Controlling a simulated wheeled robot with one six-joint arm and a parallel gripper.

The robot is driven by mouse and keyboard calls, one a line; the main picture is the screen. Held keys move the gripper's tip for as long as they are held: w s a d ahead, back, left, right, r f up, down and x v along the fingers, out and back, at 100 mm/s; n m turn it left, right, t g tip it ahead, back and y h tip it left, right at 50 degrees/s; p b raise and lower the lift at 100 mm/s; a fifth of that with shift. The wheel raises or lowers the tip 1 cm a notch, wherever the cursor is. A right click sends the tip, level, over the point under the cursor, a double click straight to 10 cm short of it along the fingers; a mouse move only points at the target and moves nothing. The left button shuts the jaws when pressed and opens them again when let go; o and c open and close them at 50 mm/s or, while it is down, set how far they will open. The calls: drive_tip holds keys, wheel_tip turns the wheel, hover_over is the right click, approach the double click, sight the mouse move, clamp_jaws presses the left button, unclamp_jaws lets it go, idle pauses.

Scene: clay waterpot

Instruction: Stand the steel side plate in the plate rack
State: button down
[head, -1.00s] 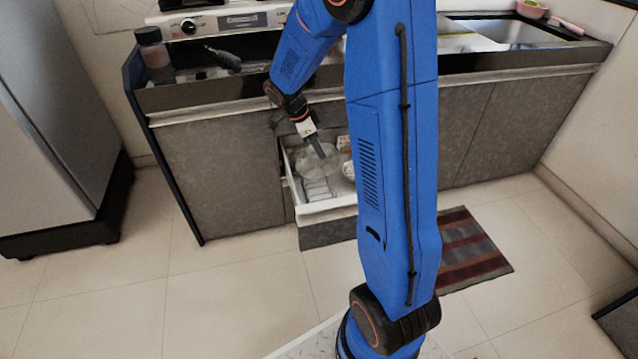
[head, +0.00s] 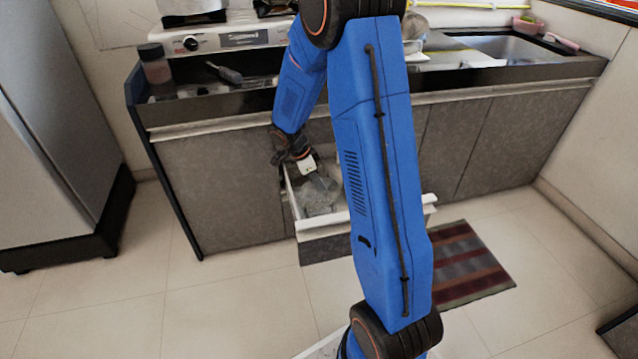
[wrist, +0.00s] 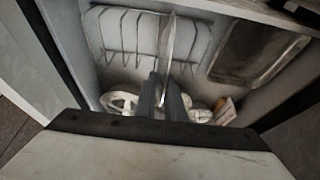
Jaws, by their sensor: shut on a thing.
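The steel side plate (wrist: 167,45) shows edge-on in the wrist view, upright between the fingers of my gripper (wrist: 170,90). My gripper is shut on it. In the head view the plate (head: 315,201) is a pale disc inside the open drawer, below my gripper (head: 322,182). The wire plate rack (wrist: 121,36) lies in the drawer, its prongs on both sides of the plate in the wrist view. The plate overlaps the rack's right half there. I cannot tell whether its lower edge touches the rack. In the head view the rack is not clear.
The open drawer (head: 325,230) has walls close around my gripper. A rectangular tray (wrist: 262,48) lies right of the rack. White crockery (wrist: 118,102) and a small orange-brown item (wrist: 224,110) are near the fingers. The counter edge (head: 220,110) is above the drawer.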

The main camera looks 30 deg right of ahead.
drive_tip(key=shift+f, duration=0.1)
drive_tip(key=c, duration=1.8)
unclamp_jaws()
drive_tip(key=shift+c, duration=0.2)
drive_tip(key=v, duration=1.2)
drive_tip(key=s+a+r+n+t+y, duration=0.1)
drive_tip(key=s+a+r+n, duration=0.1)
drive_tip(key=s+r+n, duration=0.35)
drive_tip(key=s+a+r+n+t+y, duration=0.1)
drive_tip(key=s+a+r+n, duration=0.1)
drive_tip(key=s+n, duration=0.3)
drive_tip(key=s+a+r+n+t+y, duration=0.1)
drive_tip(key=s+a+r+n+t, duration=0.1)
drive_tip(key=s, duration=1)
drive_tip(key=s+a+r+n+t+y, duration=0.1)
drive_tip(key=s+a+r+n+t, duration=0.1)
drive_tip(key=s+r+n, duration=0.3)
drive_tip(key=shift+s+a+n, duration=0.9)
drive_tip(key=shift+s+n, duration=0.95)
drive_tip(key=shift+s, duration=0.45)
